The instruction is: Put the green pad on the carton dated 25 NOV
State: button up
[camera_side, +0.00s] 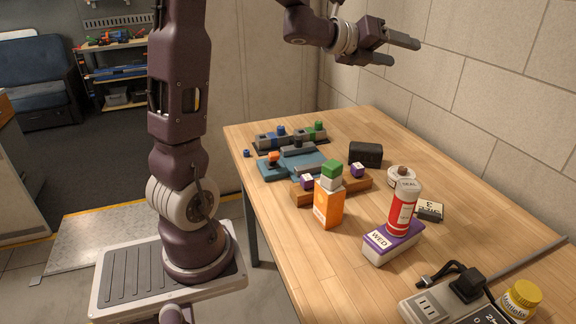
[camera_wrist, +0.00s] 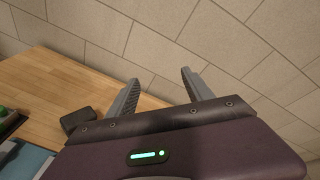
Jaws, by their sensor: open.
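My gripper (camera_side: 404,52) is open and empty, high above the far right side of the table by the block wall. Its two fingers also show apart in the wrist view (camera_wrist: 158,85), with wall and table beyond. An orange carton (camera_side: 328,208) stands upright near the table's middle; its print is too small to read. A green-topped white block (camera_side: 331,183) shows at the carton's top; I cannot tell whether it rests on it or stands behind. Another small green piece (camera_side: 318,125) sits on the grey rack at the back. I cannot tell which green piece is the pad. No 25 NOV date is legible.
A purple and white WED box (camera_side: 393,241), a red and white bottle (camera_side: 403,208) and a black box (camera_side: 365,154) stand nearby. A blue tray (camera_side: 275,168) and wooden rail (camera_side: 350,188) hold small coloured pieces. A power strip (camera_side: 430,307) and yellow-lidded jar (camera_side: 521,298) are in front.

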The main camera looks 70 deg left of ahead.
jog(key=s+d+r+n+g+y, duration=0.1)
jog(key=s+d+r+n+y, duration=0.25)
jog(key=s+n, duration=0.45)
jog(key=s+d+f+n+g+h, duration=0.1)
jog(key=s+d+f+n+g, duration=0.2)
jog(key=s, duration=0.5)
jog(key=s+d+f+n+g+h, duration=0.1)
jog(key=s+d+f+n+g, duration=0.1)
jog(key=s+d+f+n, duration=0.4)
jog(key=s+d+f+n+g+h, duration=0.1)
jog(key=s+d+f+n+g, duration=0.2)
jog(key=s+n, duration=0.7)
jog(key=s+d+f, duration=0.1)
jog(key=d+f, duration=0.1)
jog(key=d, duration=0.2)
jog(key=shift+f+n+g+h, duration=0.25)
jog(key=shift+n+g+h, duration=0.05)
jog(key=shift+n+h, duration=0.1)
